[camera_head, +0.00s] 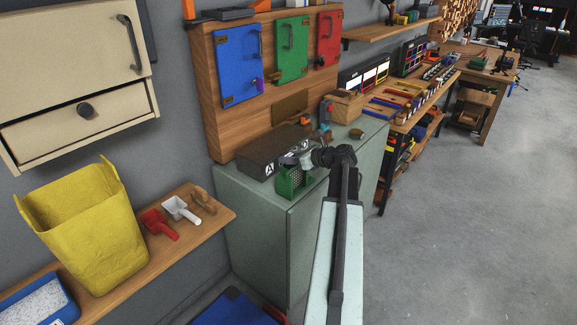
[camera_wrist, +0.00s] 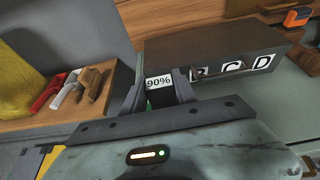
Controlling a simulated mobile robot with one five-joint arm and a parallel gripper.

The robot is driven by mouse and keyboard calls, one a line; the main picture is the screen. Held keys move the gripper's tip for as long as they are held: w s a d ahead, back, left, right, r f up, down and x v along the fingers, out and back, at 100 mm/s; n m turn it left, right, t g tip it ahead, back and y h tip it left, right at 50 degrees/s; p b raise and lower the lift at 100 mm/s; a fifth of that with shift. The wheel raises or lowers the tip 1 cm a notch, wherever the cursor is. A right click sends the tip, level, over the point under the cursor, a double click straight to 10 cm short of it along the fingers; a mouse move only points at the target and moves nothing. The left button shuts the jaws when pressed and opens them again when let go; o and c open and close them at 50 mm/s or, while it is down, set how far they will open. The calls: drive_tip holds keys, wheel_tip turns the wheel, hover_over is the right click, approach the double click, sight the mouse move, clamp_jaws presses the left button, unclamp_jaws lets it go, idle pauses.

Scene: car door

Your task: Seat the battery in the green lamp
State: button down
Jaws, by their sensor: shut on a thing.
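My gripper (camera_head: 299,159) is shut on a battery (camera_wrist: 159,82) with a white "90%" label, which sits between the fingertips in the wrist view. In the head view the battery is too small to make out clearly. The gripper is at the front of a long dark box (camera_head: 265,152) on the grey-green cabinet. The box also shows in the wrist view (camera_wrist: 215,45), behind the fingers, with letter labels on its front. I cannot clearly identify the green lamp; a green mesh-like item (camera_head: 291,184) stands on the cabinet just below the gripper.
The cabinet top (camera_head: 353,150) has free room at the right. A wooden box (camera_head: 345,107) and small coloured tools (camera_head: 325,113) stand at its back. Blue (camera_head: 238,68), green (camera_head: 291,50) and red (camera_head: 329,38) doors are on the board behind. A yellow bin (camera_head: 90,230) and scoops (camera_head: 180,209) are left.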

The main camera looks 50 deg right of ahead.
drive_tip(key=shift+s+a+f+b, duration=0.1)
drive_tip(key=shift+f+b, duration=0.35)
drive_tip(key=shift+f, duration=0.25)
drive_tip(key=c, duration=1.3)
unclamp_jaws()
drive_tip(key=o, duration=0.3)
drive_tip(key=shift+f, duration=0.1)
drive_tip(key=shift+o, duration=0.2)
